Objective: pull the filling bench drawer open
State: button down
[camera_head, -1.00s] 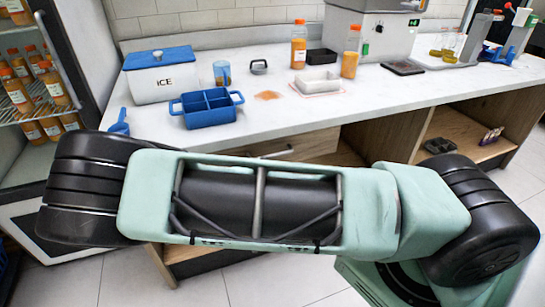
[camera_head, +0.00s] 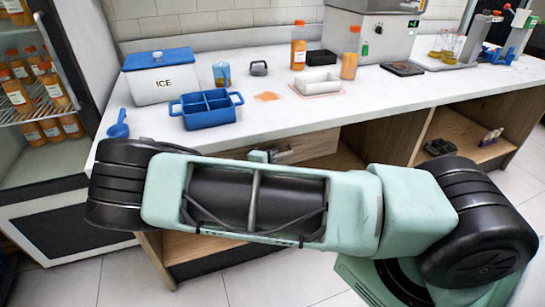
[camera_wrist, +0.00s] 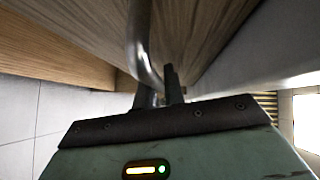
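The filling bench drawer has a wooden front (camera_head: 312,146) below the white worktop, partly hidden by my arm. It looks flush with the bench. Its metal bar handle (camera_head: 284,156) shows just above my forearm. In the wrist view, the curved handle (camera_wrist: 139,38) runs down the wooden drawer front (camera_wrist: 195,35) to my gripper (camera_wrist: 160,92). Two narrow fingers sit close together around the handle's lower end, and my gripper looks shut on it. In the head view, a small part of my gripper (camera_head: 262,156) shows at the handle's left end.
The worktop (camera_head: 365,100) holds a blue caddy (camera_head: 208,117), an ice box (camera_head: 161,84), orange bottles and a juicer machine. Open shelves (camera_head: 465,150) lie right of the drawer. A bottle fridge (camera_head: 40,75) stands left. Tiled floor is clear in front.

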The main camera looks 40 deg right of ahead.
jog(key=s+a+p, duration=0.3)
jog(key=s, duration=0.7)
jog(key=s+a+p, duration=0.2)
jog(key=s+p, duration=0.1)
jog(key=s, duration=0.7)
jog(key=s+a+p, duration=0.3)
jog(key=s, duration=0.7)
jog(key=shift+s+a+p, duration=0.15)
jog(key=shift+a+p, duration=0.2)
jog(key=shift+p, duration=0.05)
jog(key=c, duration=1.8)
grip_release()
jog(key=shift+o, duration=0.2)
jog(key=shift+a, duration=0.1)
jog(key=b+v, duration=0.2)
jog(key=v, duration=1.5)
jog(key=shift+s, duration=0.15)
